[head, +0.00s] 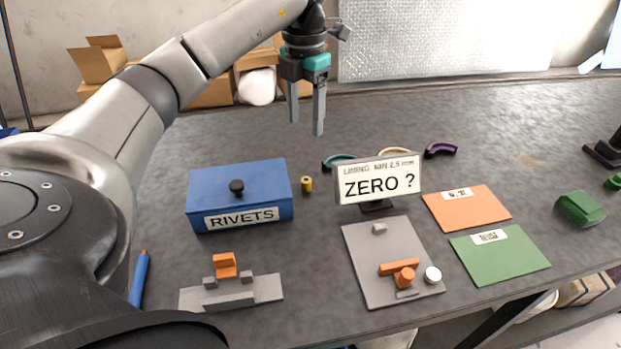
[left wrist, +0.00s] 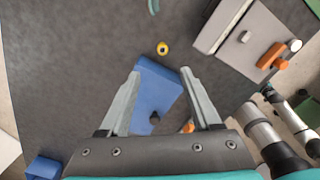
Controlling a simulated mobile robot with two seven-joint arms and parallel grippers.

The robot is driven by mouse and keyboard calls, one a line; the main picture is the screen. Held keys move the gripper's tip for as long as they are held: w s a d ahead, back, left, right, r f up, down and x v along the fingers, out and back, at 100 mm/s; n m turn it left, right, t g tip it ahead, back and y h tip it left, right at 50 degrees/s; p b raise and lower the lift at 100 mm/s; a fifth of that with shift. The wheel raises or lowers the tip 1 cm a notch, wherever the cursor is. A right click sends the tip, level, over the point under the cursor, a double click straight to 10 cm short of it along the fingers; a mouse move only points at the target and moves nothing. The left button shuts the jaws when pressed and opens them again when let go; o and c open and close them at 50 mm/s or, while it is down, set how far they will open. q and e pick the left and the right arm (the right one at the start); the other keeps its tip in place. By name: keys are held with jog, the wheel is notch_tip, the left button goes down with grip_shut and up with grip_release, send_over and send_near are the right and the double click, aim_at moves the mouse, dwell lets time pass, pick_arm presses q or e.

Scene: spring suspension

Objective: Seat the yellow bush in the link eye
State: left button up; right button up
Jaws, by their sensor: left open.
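The yellow bush (head: 307,184) is a small ring with a dark bore, standing upright on the grey table just right of the blue RIVETS box. It also shows in the left wrist view (left wrist: 162,48), ahead of my fingertips. My left gripper (head: 306,127) is open and empty, pointing down well above the table. In the left wrist view its fingers (left wrist: 160,74) are spread, with the blue box below. An orange link-like part (head: 397,267) lies on a grey plate (head: 365,240); I cannot make out its eye clearly. My right gripper does not show.
The RIVETS box (head: 240,190) has a black knob. A ZERO ? sign (head: 380,182) stands right of the bush, with curved coloured pieces behind it. A grey fixture (head: 262,289) holds an orange block (head: 225,265). Orange (head: 470,210) and green (head: 510,260) mats lie right.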

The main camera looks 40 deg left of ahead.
pick_arm(q)
send_over(306, 180)
jog(key=f, duration=0.9)
jog(key=shift+w+a+f+b, duration=0.2)
jog(key=shift+w+a+b, duration=0.1)
jog(key=shift+b, duration=0.1)
jog(key=shift+s+d+f, duration=0.15)
jog(key=shift+f, duration=1.2)
jog(key=shift+s+d+f, duration=0.1)
jog(key=shift+d+f, duration=0.05)
jog(key=shift+f, duration=1.15)
grip_shut()
